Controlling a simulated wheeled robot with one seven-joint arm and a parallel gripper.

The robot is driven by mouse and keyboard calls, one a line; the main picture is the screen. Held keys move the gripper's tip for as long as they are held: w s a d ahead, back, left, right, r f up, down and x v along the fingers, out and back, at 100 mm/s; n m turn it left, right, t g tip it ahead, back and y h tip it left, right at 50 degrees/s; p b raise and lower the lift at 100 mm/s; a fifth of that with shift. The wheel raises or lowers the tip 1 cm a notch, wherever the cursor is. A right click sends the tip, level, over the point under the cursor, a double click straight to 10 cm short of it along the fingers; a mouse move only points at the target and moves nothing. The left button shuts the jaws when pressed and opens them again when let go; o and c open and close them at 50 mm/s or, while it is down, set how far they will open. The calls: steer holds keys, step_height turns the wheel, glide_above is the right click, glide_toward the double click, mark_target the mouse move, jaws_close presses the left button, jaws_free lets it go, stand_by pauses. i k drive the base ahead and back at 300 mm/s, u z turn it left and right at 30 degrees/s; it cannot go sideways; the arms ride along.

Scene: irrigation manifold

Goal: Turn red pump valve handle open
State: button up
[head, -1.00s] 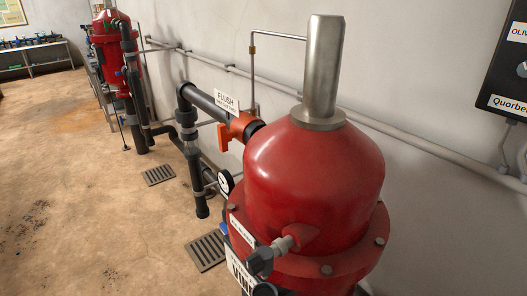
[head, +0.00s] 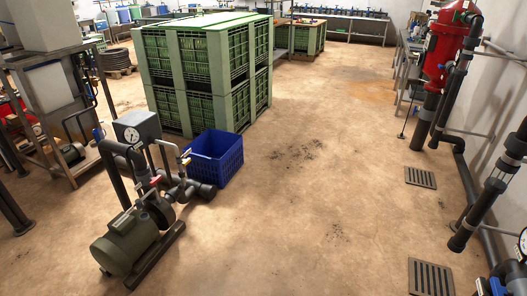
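A small red handle (head: 155,181) shows on the pipework of a green pump (head: 126,243) at the lower left of the head view. It looks like the pump's valve handle, but it is too small to tell its exact angle. My gripper is not in view.
A blue crate (head: 229,163) stands on the floor close behind the pump. Stacked green crates (head: 187,70) stand beyond it. A metal frame with a tank (head: 48,87) is at the left. The middle floor is open; pipes and a red filter (head: 446,45) line the right wall.

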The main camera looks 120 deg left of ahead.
mark_target(154, 180)
steer(key=u, duration=0.05)
steer(key=k, duration=0.2)
steer(key=u, duration=4.6)
steer(key=i, duration=0.8)
steer(key=z, duration=0.4)
steer(key=i, duration=1.55)
steer(key=u, duration=0.2)
